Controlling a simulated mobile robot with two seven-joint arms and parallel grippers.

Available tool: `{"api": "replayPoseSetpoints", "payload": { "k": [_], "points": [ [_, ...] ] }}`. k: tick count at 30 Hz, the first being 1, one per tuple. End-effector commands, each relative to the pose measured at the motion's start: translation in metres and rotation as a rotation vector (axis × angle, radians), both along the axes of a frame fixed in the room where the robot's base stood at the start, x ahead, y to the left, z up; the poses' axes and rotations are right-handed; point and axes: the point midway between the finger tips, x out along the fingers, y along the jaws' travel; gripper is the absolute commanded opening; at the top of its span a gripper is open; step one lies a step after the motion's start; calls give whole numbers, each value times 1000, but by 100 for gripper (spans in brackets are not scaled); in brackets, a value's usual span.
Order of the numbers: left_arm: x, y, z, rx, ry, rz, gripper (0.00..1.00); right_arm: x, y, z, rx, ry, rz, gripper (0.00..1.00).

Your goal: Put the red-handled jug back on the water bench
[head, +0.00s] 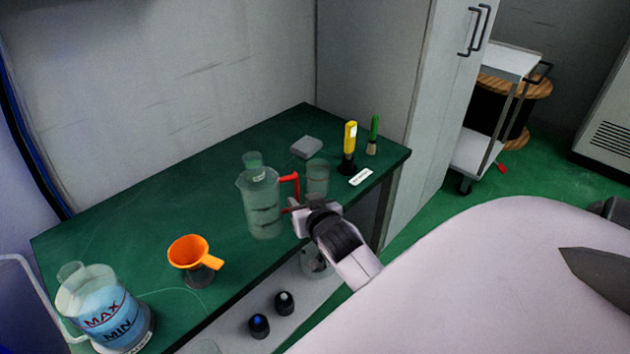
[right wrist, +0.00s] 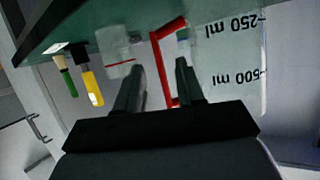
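The red-handled jug (head: 262,207) is clear with a red handle (head: 290,184) on its right side. It appears to stand upright on the green bench top (head: 140,205). My right gripper (head: 298,207) is at the handle, on the jug's right side. In the right wrist view, which is upside down, the red handle (right wrist: 160,68) lies between my two parted fingers (right wrist: 160,85), with gaps visible on both sides. The jug's wall (right wrist: 228,60) with volume marks is beside them. My left gripper is not in view.
A jug marked MAX and MIN (head: 100,308) holds blue liquid at the front left. An orange funnel (head: 188,252) is near it. A clear beaker (head: 316,178), a yellow-handled tool (head: 350,140), a green-handled brush (head: 374,130) and a grey block (head: 306,147) stand beyond the gripper.

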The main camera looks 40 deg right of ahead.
Motion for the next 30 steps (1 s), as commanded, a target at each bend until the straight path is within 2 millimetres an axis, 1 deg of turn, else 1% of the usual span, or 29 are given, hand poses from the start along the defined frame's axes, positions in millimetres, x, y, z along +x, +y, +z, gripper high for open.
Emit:
{"api": "replayPoseSetpoints", "payload": {
  "k": [1, 9, 12, 17, 19, 20, 23, 24, 26, 27, 30],
  "points": [
    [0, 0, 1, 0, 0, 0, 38, -9, 3, 3, 1, 2, 0, 38],
    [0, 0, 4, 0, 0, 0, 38, -49, 18, 21, 2, 2, 0, 38],
    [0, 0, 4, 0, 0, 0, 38, -61, 22, 26, 0, 1, 0, 38],
    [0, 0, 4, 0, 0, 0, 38, -72, 26, 31, 0, 1, -1, 38],
    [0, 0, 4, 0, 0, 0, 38, -75, 30, 28, -4, 8, 12, 38],
    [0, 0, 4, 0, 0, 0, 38, -78, 34, 23, -7, 18, 30, 38],
    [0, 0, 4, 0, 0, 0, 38, -91, 62, -11, -32, 80, 156, 38],
    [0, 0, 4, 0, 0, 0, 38, -102, 78, -30, -42, 113, 227, 38],
    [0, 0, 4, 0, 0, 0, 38, -121, 102, -58, -52, 158, 332, 38],
    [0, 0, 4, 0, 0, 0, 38, -136, 116, -75, -54, 184, 394, 38],
    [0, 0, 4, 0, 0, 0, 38, -170, 144, -106, -52, 232, 512, 38]
  ]
}}
